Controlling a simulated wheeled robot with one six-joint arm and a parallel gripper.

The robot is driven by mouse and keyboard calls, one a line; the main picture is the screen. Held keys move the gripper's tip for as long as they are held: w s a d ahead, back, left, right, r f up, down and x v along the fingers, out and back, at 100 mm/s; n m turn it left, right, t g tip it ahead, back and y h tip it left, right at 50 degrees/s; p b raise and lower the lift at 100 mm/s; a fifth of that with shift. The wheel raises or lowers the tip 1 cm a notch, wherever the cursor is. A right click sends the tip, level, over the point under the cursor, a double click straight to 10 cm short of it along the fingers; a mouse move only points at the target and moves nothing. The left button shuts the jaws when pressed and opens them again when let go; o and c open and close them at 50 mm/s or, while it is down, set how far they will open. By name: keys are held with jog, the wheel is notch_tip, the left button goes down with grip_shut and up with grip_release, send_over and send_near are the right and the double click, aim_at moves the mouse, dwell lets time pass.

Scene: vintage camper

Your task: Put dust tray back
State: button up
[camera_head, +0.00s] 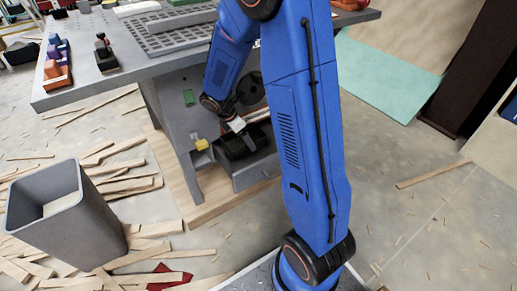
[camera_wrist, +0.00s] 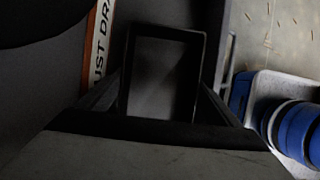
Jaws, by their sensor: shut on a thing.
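The dust tray (camera_head: 238,148) is a dark, box-like thing low under the grey workbench, at the bench's lower housing. In the wrist view a dark rectangular rim with a greyer inside, which looks like the tray (camera_wrist: 195,75), sits straight ahead. My gripper (camera_head: 234,122) reaches down under the bench top and is shut on the tray. Its fingertips are too dark to make out clearly. An orange and white label strip (camera_wrist: 98,45) with partly cut-off lettering runs beside the tray. How far the tray sits inside the housing cannot be told.
A grey bin (camera_head: 90,225) stands at left among wood strips (camera_head: 150,252). A red scrap (camera_head: 165,279) lies near it. The floor at right is mostly clear, with one loose strip (camera_head: 433,173) and a teal mat (camera_head: 390,75).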

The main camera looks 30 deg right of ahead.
aim_at(255, 139)
jog(key=f, duration=0.9)
jog(key=shift+d+f, duration=0.25)
jog(key=shift+f, duration=0.05)
jog(key=d, duration=0.3)
jog(key=shift+d+r, duration=0.1)
jog(key=shift+d, duration=0.8)
jog(key=shift+w+d+f, duration=0.1)
jog(key=shift+d+f, duration=0.2)
jog(key=shift+d, duration=0.4)
jog(key=shift+d+f, duration=0.3)
jog(key=shift+d, duration=0.35)
jog(key=o, duration=1)
jog(key=shift+f, duration=0.1)
jog(key=shift+o, duration=0.2)
jog(key=v, duration=1.2)
